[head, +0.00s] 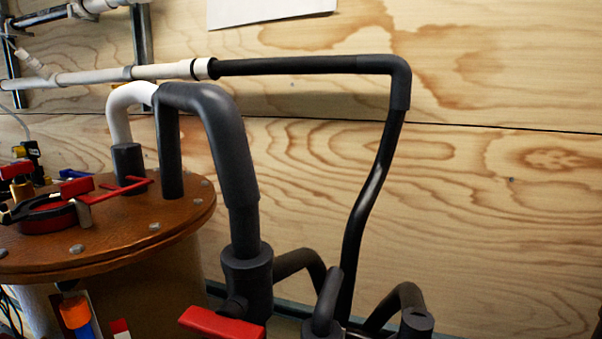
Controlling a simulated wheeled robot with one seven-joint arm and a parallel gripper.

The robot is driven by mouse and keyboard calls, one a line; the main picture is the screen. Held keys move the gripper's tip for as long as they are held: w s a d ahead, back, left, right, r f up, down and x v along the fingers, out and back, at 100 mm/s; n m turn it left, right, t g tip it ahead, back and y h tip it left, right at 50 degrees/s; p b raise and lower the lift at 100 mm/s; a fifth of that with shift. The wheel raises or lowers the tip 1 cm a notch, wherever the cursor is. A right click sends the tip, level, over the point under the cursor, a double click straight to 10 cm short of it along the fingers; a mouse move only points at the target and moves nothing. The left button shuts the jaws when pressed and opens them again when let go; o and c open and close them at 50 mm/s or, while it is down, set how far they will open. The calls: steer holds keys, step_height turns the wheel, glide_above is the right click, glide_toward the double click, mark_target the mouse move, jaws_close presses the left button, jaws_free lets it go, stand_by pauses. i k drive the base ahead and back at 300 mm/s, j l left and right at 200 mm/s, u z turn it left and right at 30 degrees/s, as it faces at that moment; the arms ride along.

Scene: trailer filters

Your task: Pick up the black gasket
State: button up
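I cannot make out a black gasket for certain in the head view. A dark, partly red round fitting (45,217) lies on the brown round lid (150,232) at the left; its exact shape is unclear. My gripper does not show in this view.
Black pipes (228,150) rise from the lid and bend down to a fitting with a red handle (222,324). Another black pipe (372,195) runs down from a white horizontal pipe (95,76). A plywood wall (500,190) stands behind. The right side is open in front of it.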

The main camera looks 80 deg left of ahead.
mark_target(6, 219)
steer(key=u, duration=3.35)
